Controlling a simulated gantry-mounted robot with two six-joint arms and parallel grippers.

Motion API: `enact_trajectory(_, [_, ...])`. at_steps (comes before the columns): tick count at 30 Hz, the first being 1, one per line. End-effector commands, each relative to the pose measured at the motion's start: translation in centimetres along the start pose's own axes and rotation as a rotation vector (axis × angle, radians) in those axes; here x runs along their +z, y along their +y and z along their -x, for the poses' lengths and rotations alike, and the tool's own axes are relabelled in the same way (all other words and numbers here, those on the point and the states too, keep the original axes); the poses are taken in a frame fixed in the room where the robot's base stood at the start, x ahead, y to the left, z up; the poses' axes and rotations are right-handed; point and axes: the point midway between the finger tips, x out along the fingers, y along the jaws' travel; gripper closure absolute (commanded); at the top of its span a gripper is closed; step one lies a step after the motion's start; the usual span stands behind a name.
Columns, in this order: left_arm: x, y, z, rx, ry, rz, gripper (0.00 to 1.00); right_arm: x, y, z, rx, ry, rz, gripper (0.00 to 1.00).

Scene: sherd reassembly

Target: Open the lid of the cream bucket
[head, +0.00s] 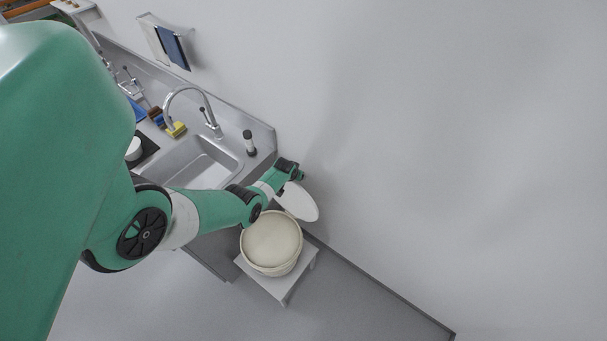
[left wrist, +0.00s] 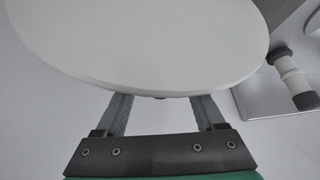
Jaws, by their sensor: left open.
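The cream bucket (head: 271,269) stands on a small white stool below the sink counter in the head view. A white round disc, which looks like its lid (head: 298,202), stands tilted up at the bucket's back edge, and the bucket's top shows a cream round face inside the rim. My left gripper (head: 299,176) is at the upper edge of the lid. In the left wrist view the lid (left wrist: 150,45) fills the upper part, its edge across the fingertips of the open left gripper (left wrist: 162,98). Whether the fingers touch it is unclear. My right gripper is not in view.
The stool (head: 279,288) is by the wall. A sink (head: 200,165) with a tap (head: 205,108), a yellow sponge (head: 177,130) and a dark-capped bottle (head: 249,143) are on the counter to the left. The floor right of the stool is clear.

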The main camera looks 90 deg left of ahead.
Motion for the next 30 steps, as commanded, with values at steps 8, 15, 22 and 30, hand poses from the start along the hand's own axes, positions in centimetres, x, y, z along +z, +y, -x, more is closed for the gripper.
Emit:
enact_trajectory(8, [-0.4, 0.0, 5.1, 0.0, 0.001, -0.001, 0.29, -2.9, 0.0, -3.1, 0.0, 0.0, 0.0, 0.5])
enact_trajectory(15, [-0.2, 0.0, 9.7, 0.001, 0.003, -0.001, 0.29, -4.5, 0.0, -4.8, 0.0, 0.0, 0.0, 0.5])
enact_trajectory(22, [-0.1, 0.0, 11.5, 0.0, 0.002, 0.0, 0.29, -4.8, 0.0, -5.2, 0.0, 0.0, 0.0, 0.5])
enact_trajectory(30, [-0.1, 0.0, 11.5, 0.0, 0.001, 0.0, 0.29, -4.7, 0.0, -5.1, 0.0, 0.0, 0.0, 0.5])
